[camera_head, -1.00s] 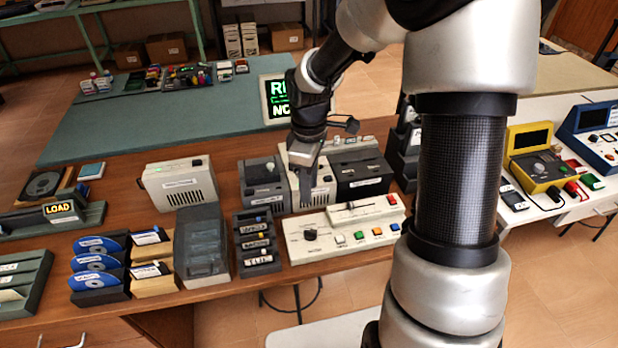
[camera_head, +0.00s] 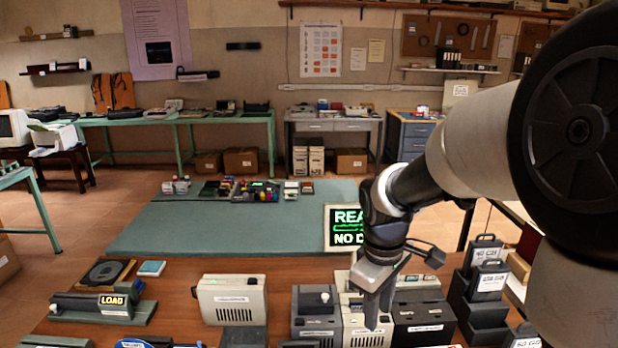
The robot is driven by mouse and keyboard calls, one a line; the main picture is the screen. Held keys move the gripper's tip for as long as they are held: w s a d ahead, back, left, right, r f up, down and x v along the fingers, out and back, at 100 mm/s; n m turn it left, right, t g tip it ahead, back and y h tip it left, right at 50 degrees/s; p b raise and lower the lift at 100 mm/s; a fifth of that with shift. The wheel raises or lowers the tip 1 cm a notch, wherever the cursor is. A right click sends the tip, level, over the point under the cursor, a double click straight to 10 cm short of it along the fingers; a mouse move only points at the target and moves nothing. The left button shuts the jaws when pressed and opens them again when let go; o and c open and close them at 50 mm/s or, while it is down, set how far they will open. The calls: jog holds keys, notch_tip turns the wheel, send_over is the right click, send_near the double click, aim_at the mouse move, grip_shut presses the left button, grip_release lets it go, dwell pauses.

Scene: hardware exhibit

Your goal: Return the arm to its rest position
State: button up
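My gripper (camera_head: 376,305) hangs at the end of my arm and points down. It is in front of a row of devices on the wooden table, over a cream device (camera_head: 362,330) that stands between two dark grey ones. Its fingers look close together, but I cannot tell whether they are fully shut. I see nothing held in it. My arm comes in from the right side of the picture and hides part of the room there.
A lit sign (camera_head: 343,228) stands just behind my gripper. A beige box (camera_head: 230,298) and a LOAD unit (camera_head: 103,306) are to the left. Dark racks (camera_head: 484,290) with labelled cards stand close on the right. The green mat (camera_head: 230,222) has clear room.

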jog(key=s+r+m+t, duration=0.4)
jog(key=s+r+m, duration=0.5)
jog(key=s, duration=0.7)
notch_tip(320, 180, up, 4)
jog(key=shift+a+f+y+p, duration=0.1)
jog(key=shift+a+y+p, duration=0.1)
jog(key=shift+y+p, duration=0.25)
